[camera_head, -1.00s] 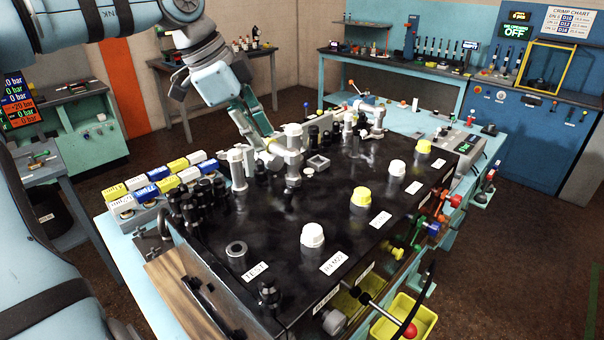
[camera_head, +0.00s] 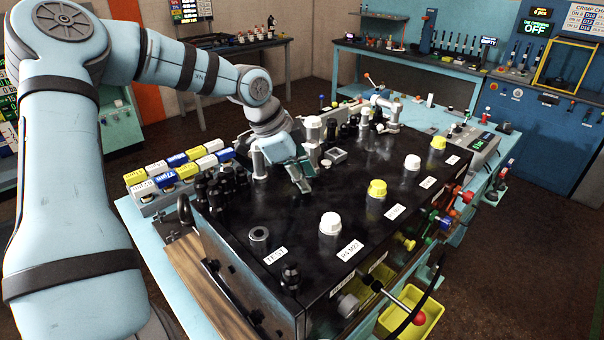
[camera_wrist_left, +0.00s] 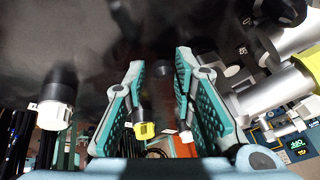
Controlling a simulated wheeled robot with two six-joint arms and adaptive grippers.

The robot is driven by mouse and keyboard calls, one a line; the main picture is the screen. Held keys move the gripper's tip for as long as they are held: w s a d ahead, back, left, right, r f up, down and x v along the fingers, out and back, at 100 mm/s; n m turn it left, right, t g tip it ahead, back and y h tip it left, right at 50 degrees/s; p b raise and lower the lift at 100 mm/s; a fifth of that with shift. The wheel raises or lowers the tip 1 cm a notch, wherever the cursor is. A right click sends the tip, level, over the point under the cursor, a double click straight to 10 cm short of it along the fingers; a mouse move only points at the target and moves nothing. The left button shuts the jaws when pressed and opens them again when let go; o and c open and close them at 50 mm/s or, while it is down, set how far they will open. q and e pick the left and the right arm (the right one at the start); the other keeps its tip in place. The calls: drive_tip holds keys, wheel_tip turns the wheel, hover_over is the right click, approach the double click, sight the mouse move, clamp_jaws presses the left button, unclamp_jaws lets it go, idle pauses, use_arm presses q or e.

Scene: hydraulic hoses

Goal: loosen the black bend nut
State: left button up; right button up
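My left gripper (camera_head: 303,182) is low over the black bench top, among the fittings near its back left. In the left wrist view the two fingers of this gripper (camera_wrist_left: 163,85) stand apart with nothing held between them. A silver bend fitting (camera_wrist_left: 265,95) lies to the right of the fingers, apart from them. A dark round part (camera_wrist_left: 282,10) shows at the top right; I cannot tell whether it is the black bend nut. In the head view my gripper and wrist hide part of the fittings there. My right gripper is not in view.
The black bench top (camera_head: 300,258) carries a white cap (camera_head: 330,223), a yellow cap (camera_head: 377,188) and more capped posts to the right. Black fittings (camera_head: 222,185) crowd its left edge. A silver pipe assembly (camera_head: 393,115) stands at the back. A yellow bin (camera_head: 410,320) hangs at the front.

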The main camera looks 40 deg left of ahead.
use_arm(q)
drive_tip(key=shift+w, duration=0.1)
clamp_jaws()
drive_tip(key=shift+a+m, duration=0.25)
drive_tip(key=shift+m, duration=0.35)
unclamp_jaws()
drive_tip(key=v, duration=1.2)
drive_tip(key=shift+a, duration=0.3)
drive_tip(key=shift+w+f, duration=0.1)
drive_tip(key=shift+w, duration=0.05)
